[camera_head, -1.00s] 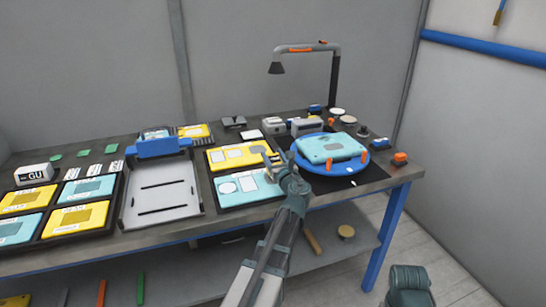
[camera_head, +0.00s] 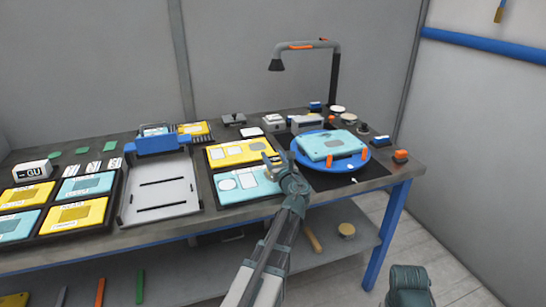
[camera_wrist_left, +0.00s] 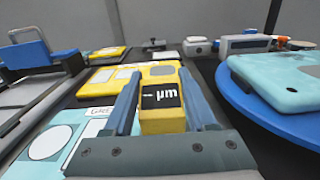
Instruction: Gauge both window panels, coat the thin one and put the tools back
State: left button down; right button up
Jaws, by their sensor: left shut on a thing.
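My left gripper (camera_head: 270,168) is shut on a yellow gauge (camera_wrist_left: 160,105), whose dark display reads "-- µm" in the left wrist view. It is held above the tray of panels, left of the blue turntable (camera_head: 310,165). A light-blue panel (camera_head: 328,145) lies on the turntable, with orange clamps at its front edge. A yellow panel (camera_head: 232,154) and a light-blue panel (camera_head: 230,186) with white patches lie in the dark tray below and left of the gripper. My right gripper is not in view.
A grey tray with a blue bridge (camera_head: 157,146) stands left of the panels. A gooseneck lamp (camera_head: 334,75) rises behind the turntable. Small jars and blocks line the bench's back right. An orange-topped block (camera_head: 401,156) sits near the right edge.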

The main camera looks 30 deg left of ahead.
pick_arm(q)
jog(key=shift+f, duration=0.2)
dwell(0.5)
jog(key=shift+c, duration=0.6)
grip_release()
jog(key=shift+r, duration=0.15)
jog(key=shift+r+p, duration=2.9)
jog(key=shift+r, duration=0.05)
